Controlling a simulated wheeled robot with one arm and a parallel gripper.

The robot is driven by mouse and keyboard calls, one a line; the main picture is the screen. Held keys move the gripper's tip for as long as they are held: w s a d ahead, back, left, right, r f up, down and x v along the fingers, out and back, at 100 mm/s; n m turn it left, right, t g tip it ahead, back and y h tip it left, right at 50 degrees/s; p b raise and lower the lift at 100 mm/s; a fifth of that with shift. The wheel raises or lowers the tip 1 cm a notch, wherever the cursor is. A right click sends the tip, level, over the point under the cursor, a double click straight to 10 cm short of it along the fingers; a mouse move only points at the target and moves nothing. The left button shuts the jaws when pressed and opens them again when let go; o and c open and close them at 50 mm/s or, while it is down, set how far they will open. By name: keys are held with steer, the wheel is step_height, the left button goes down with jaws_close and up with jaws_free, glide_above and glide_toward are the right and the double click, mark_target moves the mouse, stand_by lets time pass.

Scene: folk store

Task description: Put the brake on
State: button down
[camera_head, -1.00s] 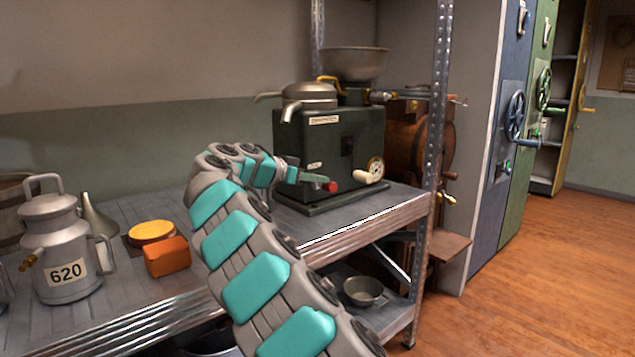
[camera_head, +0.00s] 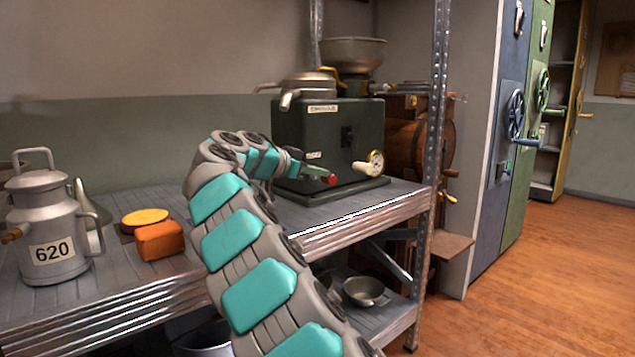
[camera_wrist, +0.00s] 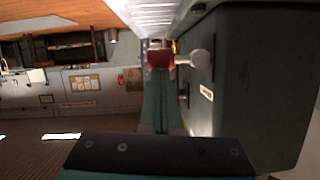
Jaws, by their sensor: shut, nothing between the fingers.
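The dark green machine (camera_head: 322,145) stands on the shelf. It also fills the right of the wrist view (camera_wrist: 262,75). A red knob (camera_head: 332,180) shows low at its front, at the tip of my gripper (camera_head: 308,172); it is probably the brake lever's end. In the wrist view, the red knob (camera_wrist: 160,57) sits just beyond the teal fingers of my gripper (camera_wrist: 160,88). The fingers are shut with nothing between them. I cannot tell whether they touch the knob. Most of the lever is hidden by my gripper. A cream crank handle (camera_head: 365,168) is to the right.
A metal can marked 620 (camera_head: 48,225), an orange block (camera_head: 159,240) and a yellow disc (camera_head: 145,217) stand left on the shelf (camera_head: 115,262). A metal upright (camera_head: 440,115) rises right of the machine. The wooden floor at right is clear.

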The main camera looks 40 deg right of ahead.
steer(key=shift+s+f+b, duration=0.2)
steer(key=shift+f+b, duration=0.85)
steer(key=shift+b, duration=0.6)
steer(key=shift+f+b, duration=0.2)
steer(key=shift+b, duration=0.2)
steer(key=shift+s+r, duration=0.1)
steer(key=s+d+r+v, duration=0.1)
steer(key=s+v, duration=0.1)
steer(key=v, duration=1)
steer(key=shift+s+a+r, duration=0.3)
steer(key=shift+a+r, duration=0.05)
steer(key=shift+r, duration=0.1)
